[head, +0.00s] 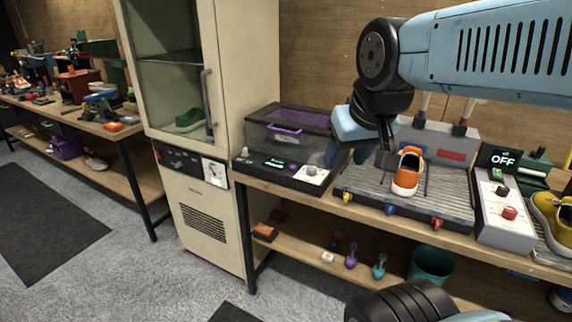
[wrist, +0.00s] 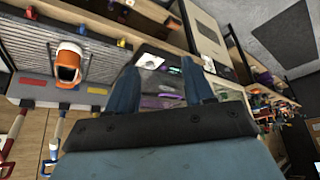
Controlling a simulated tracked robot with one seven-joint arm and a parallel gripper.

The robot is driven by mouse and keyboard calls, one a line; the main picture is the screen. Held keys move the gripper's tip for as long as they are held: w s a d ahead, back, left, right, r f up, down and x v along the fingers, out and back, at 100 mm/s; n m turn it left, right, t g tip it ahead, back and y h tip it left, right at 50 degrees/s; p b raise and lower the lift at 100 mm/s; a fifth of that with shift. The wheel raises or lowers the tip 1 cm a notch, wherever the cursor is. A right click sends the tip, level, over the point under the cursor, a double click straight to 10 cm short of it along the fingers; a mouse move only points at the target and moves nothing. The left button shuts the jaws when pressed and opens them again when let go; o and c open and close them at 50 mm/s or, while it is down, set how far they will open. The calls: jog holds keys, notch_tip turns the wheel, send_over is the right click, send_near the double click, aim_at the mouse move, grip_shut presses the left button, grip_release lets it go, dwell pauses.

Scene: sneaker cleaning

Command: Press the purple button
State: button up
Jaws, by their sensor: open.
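My gripper (head: 346,150) is open and empty. It hangs in the air by the right end of a dark box with a purple-tinted lid (head: 300,117) and a purple handle (head: 285,130). The fingers partly cover the box there.
Right of the box is a ribbed tray (head: 360,184) with an orange sneaker (head: 406,172) and blue, yellow and red knobs along its front. Farther right is a panel reading OFF (head: 503,160). A tall cream cabinet (head: 250,60) stands left of the box.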

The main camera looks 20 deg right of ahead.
grip_shut()
dwell(1.4)
